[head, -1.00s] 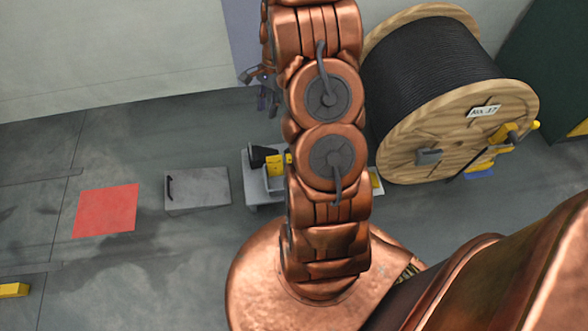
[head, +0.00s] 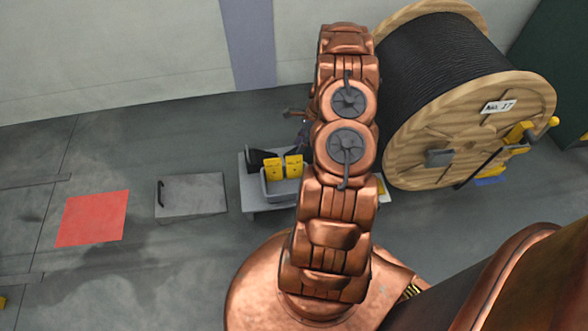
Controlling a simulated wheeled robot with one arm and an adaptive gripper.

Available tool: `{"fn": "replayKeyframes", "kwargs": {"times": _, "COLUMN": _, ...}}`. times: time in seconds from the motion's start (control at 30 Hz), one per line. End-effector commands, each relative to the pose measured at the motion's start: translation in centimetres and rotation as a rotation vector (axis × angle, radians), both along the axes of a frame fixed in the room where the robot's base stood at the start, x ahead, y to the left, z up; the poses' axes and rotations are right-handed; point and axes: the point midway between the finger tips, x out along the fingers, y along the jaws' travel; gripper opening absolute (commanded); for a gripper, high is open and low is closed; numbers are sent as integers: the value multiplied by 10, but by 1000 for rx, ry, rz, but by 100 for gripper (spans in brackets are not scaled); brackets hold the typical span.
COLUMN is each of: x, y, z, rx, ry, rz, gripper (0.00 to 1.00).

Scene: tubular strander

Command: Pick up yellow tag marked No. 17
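Two yellow tags, one on the left (head: 274,168) and one on the right (head: 294,166), stand upright side by side at a grey bin (head: 284,188) on a small grey table (head: 249,193). Their marks are too small to read, so I cannot tell which is No. 17. My copper arm rises just right of the bin and hides the table's middle. My gripper (head: 299,122) shows only in part behind the arm, beyond the tags and apart from them. Its fingers are mostly hidden.
A wooden reel (head: 424,158) of black cable with a white No. 17 plate (head: 498,106) stands on the right, with yellow parts at its side. A black object (head: 259,158) is beside the bin. A grey hatch (head: 190,196) and red floor patch (head: 92,218) lie left.

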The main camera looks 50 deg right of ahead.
Motion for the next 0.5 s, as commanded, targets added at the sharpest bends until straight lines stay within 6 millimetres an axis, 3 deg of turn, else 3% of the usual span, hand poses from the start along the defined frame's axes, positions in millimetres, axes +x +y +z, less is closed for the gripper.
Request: {"fn": "replayKeyframes", "kwargs": {"times": 0.5, "x": 4, "y": 28, "z": -52, "rx": 1, "ry": 1, "rz": 2, "gripper": 35}}
